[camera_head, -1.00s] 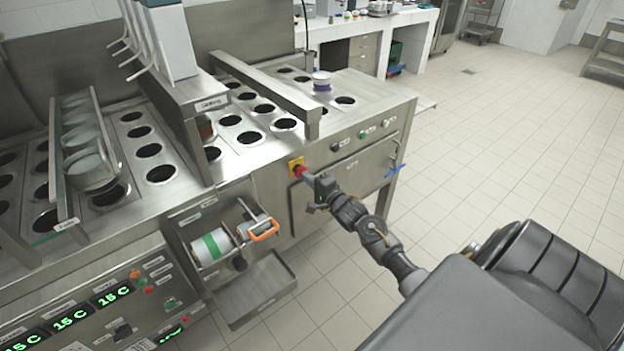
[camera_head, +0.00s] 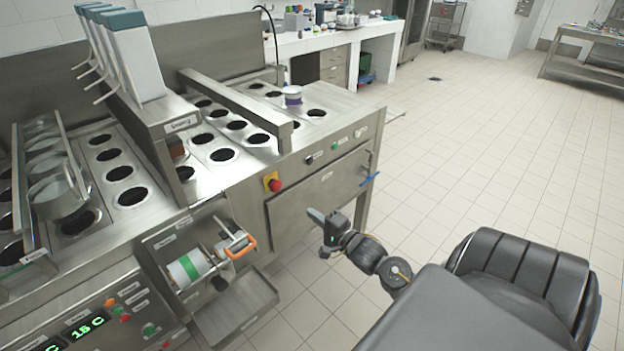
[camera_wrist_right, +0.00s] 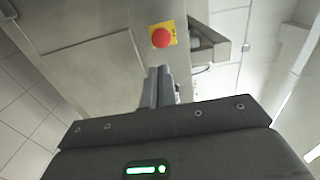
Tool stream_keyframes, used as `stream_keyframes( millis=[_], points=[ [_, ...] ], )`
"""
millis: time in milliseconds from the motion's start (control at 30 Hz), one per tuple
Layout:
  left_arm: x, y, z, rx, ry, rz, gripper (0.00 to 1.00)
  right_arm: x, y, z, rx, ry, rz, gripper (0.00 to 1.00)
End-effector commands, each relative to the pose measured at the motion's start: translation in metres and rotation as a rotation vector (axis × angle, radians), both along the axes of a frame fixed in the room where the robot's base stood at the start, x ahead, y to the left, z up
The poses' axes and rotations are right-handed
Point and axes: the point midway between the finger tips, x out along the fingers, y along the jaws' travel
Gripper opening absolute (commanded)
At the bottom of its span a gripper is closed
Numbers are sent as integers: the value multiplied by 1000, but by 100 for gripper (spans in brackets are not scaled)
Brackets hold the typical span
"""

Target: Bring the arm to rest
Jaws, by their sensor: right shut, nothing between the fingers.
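My right gripper (camera_head: 316,216) is shut and empty in front of the cup filler's front panel, below and to the right of the red emergency button (camera_head: 275,184) on its yellow plate. The gripper is apart from the panel in the head view. In the right wrist view, the closed fingers (camera_wrist_right: 158,84) point toward the panel, and the red button (camera_wrist_right: 161,38) shows beyond their tips. My right arm reaches in from the lower right of the head view. My left gripper is not in view.
The steel cup filler (camera_head: 235,175) fills the left side. A white cup (camera_head: 292,96) stands on its top. A film roll (camera_head: 188,270) and an open tray (camera_head: 235,305) stick out at the front. The tiled floor at right is clear.

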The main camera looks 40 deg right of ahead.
Motion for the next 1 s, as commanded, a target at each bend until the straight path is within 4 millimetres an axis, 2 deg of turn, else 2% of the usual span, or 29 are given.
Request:
stream_keyframes(
  millis=[467, 567, 667, 767, 800, 867, 900, 967, 1000],
  points=[
    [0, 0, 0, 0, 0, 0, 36, 0, 0, 0, -6, 0, 0, 0],
    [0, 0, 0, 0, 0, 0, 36, 0, 0, 0, -70, 1, -1, 0],
    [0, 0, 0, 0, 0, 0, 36, 0, -4, -6, -240, 18, -13, 0],
    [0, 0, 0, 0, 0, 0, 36, -4, -18, -52, -487, 127, -28, 0],
    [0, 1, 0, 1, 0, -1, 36, -9, -20, -83, -594, 198, -19, 0],
    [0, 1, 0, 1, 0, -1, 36, -21, -19, -133, -743, 307, 17, 0],
    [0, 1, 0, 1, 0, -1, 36, -31, -17, -164, -830, 376, 51, 0],
    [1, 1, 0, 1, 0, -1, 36, -49, -11, -210, -944, 472, 116, 0],
    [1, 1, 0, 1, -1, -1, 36, -64, -5, -239, -1014, 532, 167, 0]
  ],
)
